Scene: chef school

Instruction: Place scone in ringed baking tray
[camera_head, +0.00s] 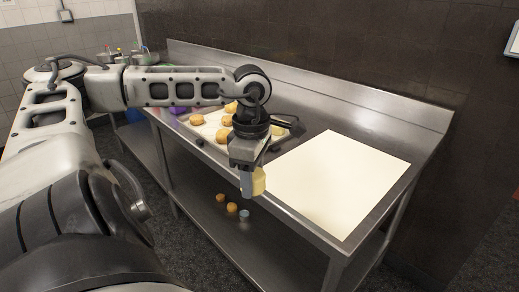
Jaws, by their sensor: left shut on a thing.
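My left gripper (247,178) hangs over the front edge of the steel table. It is shut on a pale yellow piece, seemingly a scone (259,184), partly covered by the jaw. Behind the gripper and to its left, a baking tray (208,132) with a pale surface bears several golden scones (196,120). The arm hides part of the tray, and I cannot make out rings on it. My right gripper is not in view.
A large cream board (345,180) lies bare on the steel table (409,151) to the right of the gripper. Small orange and blue items stand on the lower shelf (267,240). Bottles (108,48) and a purple thing (177,110) are at the far left. A wall runs behind.

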